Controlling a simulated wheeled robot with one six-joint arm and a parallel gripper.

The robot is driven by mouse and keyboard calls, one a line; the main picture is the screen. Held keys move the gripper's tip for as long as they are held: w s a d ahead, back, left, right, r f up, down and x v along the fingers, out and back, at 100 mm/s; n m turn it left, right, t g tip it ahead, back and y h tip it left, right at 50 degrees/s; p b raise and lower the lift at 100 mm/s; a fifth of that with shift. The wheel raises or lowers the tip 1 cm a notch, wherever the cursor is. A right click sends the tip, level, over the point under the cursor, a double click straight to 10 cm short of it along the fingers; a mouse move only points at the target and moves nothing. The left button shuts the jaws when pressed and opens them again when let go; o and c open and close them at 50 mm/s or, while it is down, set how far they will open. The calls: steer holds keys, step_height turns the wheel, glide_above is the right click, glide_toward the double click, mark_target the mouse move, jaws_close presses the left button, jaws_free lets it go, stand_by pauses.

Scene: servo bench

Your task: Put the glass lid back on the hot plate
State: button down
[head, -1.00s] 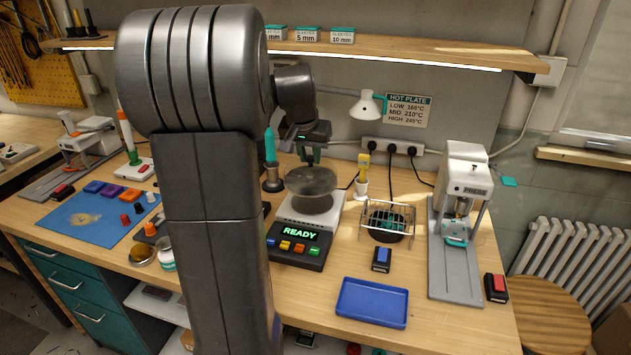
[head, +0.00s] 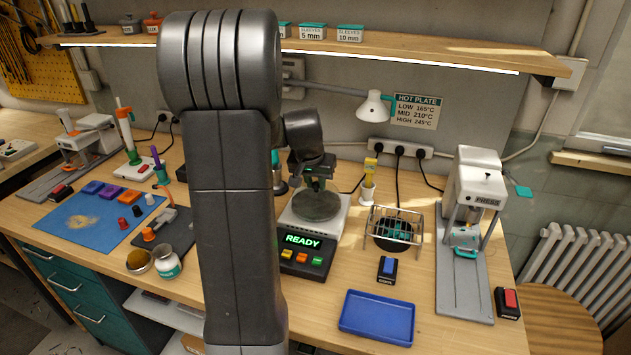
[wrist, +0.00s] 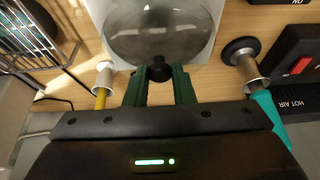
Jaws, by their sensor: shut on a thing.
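The glass lid (head: 316,206) is a round, grey see-through disc with a dark knob (wrist: 160,70). My gripper (head: 316,184) is above it, and its green fingers (wrist: 160,84) are closed around the knob in the wrist view. The lid also shows in the wrist view (wrist: 160,32), roughly level, over a pale square plate. The hot plate (head: 338,222) has a white top and a dark front panel reading READY in green. The lid lies over the middle of its top, at or very near the surface; I cannot tell whether they touch.
A wire rack (head: 395,226) stands right of the hot plate, and a yellow-handled tool in a white holder (head: 368,185) stands behind it. The press (head: 474,215) is farther right. A blue tray (head: 377,318) lies in front. My arm hides the bench left of the hot plate.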

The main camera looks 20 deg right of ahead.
steer(key=shift+f+b, duration=0.4)
steer(key=shift+f, duration=0.05)
steer(key=c, duration=1.2)
jaws_free()
steer(key=shift+r, duration=0.1)
steer(key=shift+c, duration=0.2)
steer(key=shift+r+p, duration=0.5)
steer(key=shift+r, duration=0.1)
steer(key=b+v, duration=0.1)
steer(key=v, duration=1)
steer(key=shift+s+a+r, duration=0.15)
steer(key=shift+a+r, duration=0.05)
